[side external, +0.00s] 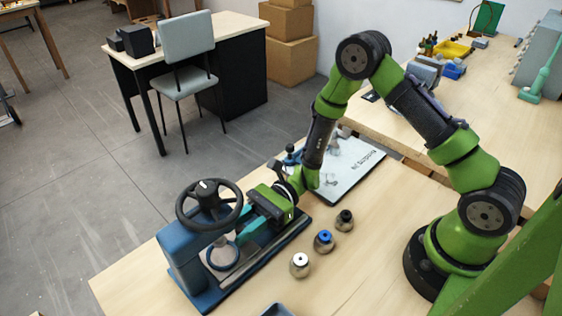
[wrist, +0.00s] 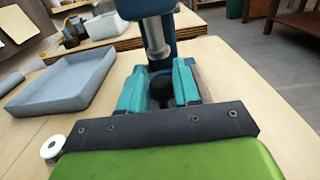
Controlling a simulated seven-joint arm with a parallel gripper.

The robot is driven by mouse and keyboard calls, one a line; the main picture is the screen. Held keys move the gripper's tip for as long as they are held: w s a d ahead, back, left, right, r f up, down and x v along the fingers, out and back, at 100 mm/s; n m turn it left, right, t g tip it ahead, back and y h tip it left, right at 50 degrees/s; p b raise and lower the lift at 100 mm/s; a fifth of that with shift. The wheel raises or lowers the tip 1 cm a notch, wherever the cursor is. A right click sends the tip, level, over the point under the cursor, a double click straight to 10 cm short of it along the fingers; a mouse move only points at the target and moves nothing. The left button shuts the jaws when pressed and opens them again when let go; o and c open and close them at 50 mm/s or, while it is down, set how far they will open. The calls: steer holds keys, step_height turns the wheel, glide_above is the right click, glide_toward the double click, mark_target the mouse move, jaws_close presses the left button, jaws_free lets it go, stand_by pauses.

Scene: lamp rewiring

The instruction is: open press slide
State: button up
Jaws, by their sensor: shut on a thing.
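A blue press (side external: 180,262) with a black handwheel (side external: 209,204) on top stands at the front left of the bench. Its slide bed (side external: 268,256) runs back to the right under my arm. A round blue-rimmed seat (side external: 222,256) lies below the wheel. My gripper (side external: 240,235), with teal fingers, is low over the bed beside the press. In the wrist view, its fingers (wrist: 160,88) are closed around a dark part, which I take to be the slide's handle; it is mostly hidden. The press column and metal ram (wrist: 157,40) stand straight ahead.
Three small round pieces, white-topped (side external: 300,265), blue-topped (side external: 324,242) and black-topped (side external: 345,220), stand right of the press. A grey tray (wrist: 70,85) lies at left in the wrist view. A white lettered board (side external: 350,168) lies behind. Bench right of the pieces is clear.

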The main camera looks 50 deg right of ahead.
steer(key=shift+d, duration=0.1)
jaws_close()
steer(key=d, duration=1.2)
steer(key=shift+d, duration=0.35)
steer(key=o, duration=0.9)
jaws_free()
steer(key=shift+o, duration=0.2)
